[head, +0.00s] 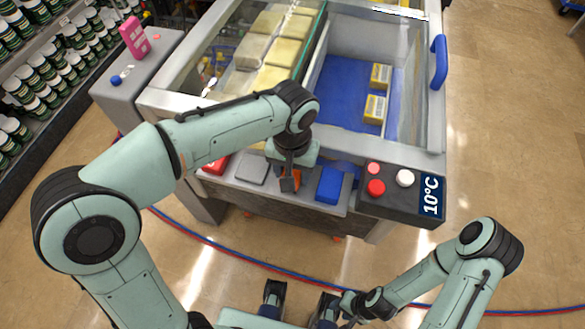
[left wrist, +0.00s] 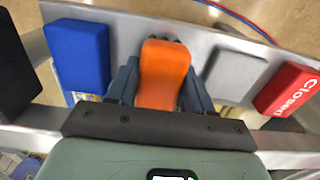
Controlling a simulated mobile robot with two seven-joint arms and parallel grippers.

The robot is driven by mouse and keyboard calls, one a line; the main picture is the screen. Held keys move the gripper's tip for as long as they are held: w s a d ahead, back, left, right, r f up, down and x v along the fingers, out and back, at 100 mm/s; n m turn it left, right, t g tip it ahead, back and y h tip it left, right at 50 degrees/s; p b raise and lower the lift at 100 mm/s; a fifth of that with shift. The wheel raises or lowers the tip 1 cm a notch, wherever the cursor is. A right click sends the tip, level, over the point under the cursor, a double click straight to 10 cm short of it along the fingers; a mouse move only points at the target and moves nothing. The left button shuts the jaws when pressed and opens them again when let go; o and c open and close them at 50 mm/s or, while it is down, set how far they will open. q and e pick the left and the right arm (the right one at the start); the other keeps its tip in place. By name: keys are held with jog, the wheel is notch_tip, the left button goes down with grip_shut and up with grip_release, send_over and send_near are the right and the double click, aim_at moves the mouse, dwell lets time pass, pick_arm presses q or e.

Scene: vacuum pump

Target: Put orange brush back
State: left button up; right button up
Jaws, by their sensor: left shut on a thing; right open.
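The orange brush (head: 291,180) is at the front ledge of the machine. In the left wrist view the orange brush (left wrist: 165,75) stands between the two fingers of my left gripper (left wrist: 158,85), which is shut on it. In the head view my left gripper (head: 288,178) points down over the ledge, and the arm hides part of it. I cannot tell whether the brush touches the ledge. My right gripper (head: 299,299) is open and empty, low in the head view, away from the machine.
On the front ledge are a blue block (head: 331,185), a grey pad (head: 251,169) and a red "Closed" block (left wrist: 289,87). A button panel (head: 400,190) reads 10°C. Yellow packs (head: 376,108) lie in the blue-floored bay. Red and blue hoses (head: 230,247) cross the floor.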

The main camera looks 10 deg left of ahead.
pick_arm(q)
jog(key=shift+f, duration=0.2)
jog(key=o, duration=1)
notch_tip(320, 180, up, 12)
jog(key=p, duration=0.2)
jog(key=shift+r+p, duration=0.25)
jog(key=shift+p, duration=0.05)
